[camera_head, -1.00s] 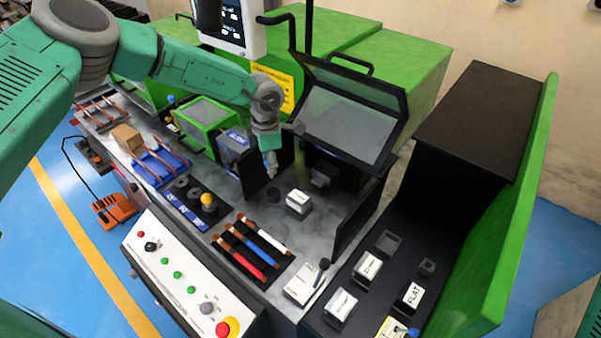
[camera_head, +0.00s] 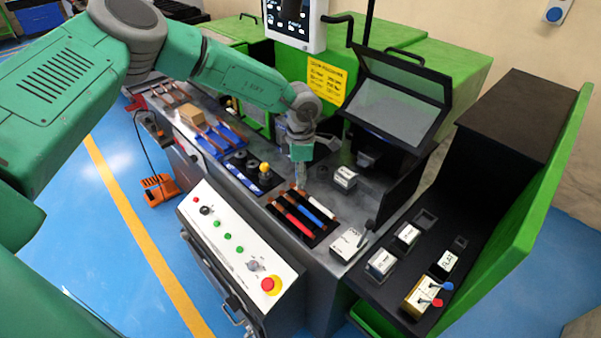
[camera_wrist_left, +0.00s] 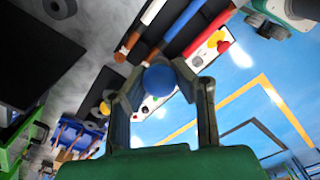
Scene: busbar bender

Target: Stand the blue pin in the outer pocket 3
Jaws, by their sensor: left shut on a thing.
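My left gripper (camera_head: 300,176) is above the bench, just behind the black tray of coloured-handled tools. In the left wrist view its fingers (camera_wrist_left: 158,88) are shut on the blue pin, whose round blue head (camera_wrist_left: 158,79) shows between the tips. The pin's shaft is hidden, and the pin is too small to make out in the head view. The black shelf (camera_head: 402,268) at right has two empty square pockets, one at the back (camera_head: 426,218) and one near the green wall (camera_head: 460,242). I cannot tell which pocket is outer pocket 3. My right gripper is not in view.
Labelled blocks (camera_head: 406,235) sit on the shelf, near a yellowish block (camera_head: 419,296) with red and blue knobs.

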